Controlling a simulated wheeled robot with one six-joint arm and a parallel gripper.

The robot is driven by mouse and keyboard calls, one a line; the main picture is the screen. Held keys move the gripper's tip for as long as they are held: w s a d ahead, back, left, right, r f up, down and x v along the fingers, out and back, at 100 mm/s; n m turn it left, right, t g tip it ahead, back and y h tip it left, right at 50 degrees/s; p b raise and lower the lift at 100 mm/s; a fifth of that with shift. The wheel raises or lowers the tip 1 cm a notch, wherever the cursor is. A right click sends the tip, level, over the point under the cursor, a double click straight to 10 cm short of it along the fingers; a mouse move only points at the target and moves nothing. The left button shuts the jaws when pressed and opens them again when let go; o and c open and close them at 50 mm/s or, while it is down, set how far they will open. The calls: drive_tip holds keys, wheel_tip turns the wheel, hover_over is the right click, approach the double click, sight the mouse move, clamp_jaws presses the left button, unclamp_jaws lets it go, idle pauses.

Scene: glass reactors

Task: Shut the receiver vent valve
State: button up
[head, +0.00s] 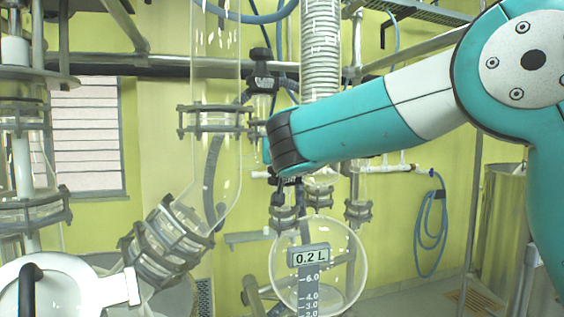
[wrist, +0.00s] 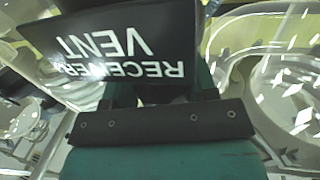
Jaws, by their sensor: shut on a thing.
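The black plate of the receiver vent valve (wrist: 125,52) fills the upper middle of the wrist view, its white RECEIVER VENT lettering upside down. My gripper (wrist: 155,98) is right against it and shut on a part of the valve. The gripped part and the fingertips are mostly hidden behind the plate and the dark bar. In the head view my gripper (head: 290,181) is low behind the dark end of my teal arm, above the round glass receiver (head: 342,283). The valve's handle angle cannot be made out.
The receiver carries a 0.2 L display (head: 309,257) over a scale. A blue hose (head: 430,230) hangs on the right wall.

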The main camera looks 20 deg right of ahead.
drive_tip(key=shift+m+g+h+b, duration=0.55)
drive_tip(key=shift+m+h, duration=0.55)
drive_tip(key=shift+h, duration=0.6)
drive_tip(key=o, duration=0.9)
drive_tip(key=shift+s, duration=0.1)
drive_tip(key=shift+s+a+f+b, duration=0.1)
drive_tip(key=shift+s+a+b, duration=0.15)
drive_tip(key=shift+b, duration=0.1)
drive_tip(key=shift+b+v, duration=3.4)
drive_tip(key=shift+v, duration=4.9)
